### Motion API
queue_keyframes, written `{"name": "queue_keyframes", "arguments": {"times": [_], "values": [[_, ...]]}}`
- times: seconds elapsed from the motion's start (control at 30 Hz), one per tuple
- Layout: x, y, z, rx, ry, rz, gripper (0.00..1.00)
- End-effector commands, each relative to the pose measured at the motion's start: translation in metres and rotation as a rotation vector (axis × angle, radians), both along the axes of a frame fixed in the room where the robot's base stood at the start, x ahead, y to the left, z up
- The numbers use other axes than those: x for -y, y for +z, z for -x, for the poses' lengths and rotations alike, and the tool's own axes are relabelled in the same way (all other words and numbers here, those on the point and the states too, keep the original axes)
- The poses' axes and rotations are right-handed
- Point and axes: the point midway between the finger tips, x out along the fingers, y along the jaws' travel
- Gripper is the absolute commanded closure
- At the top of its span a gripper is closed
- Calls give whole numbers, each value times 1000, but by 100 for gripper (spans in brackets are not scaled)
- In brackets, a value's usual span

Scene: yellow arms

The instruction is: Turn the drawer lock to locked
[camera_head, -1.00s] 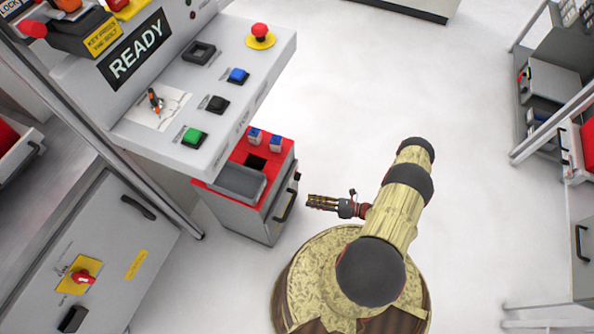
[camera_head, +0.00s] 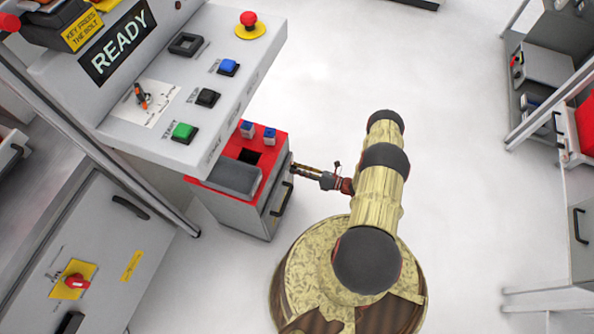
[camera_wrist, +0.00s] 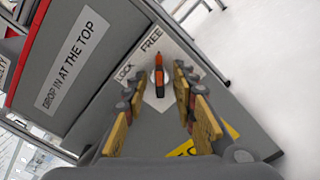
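The drawer lock (camera_wrist: 159,80) is an orange-red pointer knob on a pale plate marked LOCK and FREE, seen in the wrist view. Its pointer stands near the FREE word. My gripper (camera_wrist: 160,82) is open, with one yellow finger on each side of the knob and a visible gap to both. I cannot tell how deep the knob sits between the fingertips. In the head view, my gripper (camera_head: 297,169) is close to the right side of the small grey cabinet with a red top (camera_head: 222,207). The lock itself is hard to make out there.
A console panel (camera_head: 190,104) with buttons overhangs the cabinet on the left. The cabinet has a dark handle (camera_head: 280,198). A grey cupboard with a red switch (camera_head: 77,282) stands at lower left. Shelving (camera_head: 545,75) is at far right. Open floor lies behind and right of my arm.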

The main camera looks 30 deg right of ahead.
Motion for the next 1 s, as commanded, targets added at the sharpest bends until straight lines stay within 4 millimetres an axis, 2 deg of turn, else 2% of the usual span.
{"name": "queue_keyframes", "arguments": {"times": [0.27,0.77,1.0], "values": [[-1,0,-2,1,0,1,73],[-1,0,-2,0,-1,1,100],[-1,0,-2,0,-1,1,100]]}}
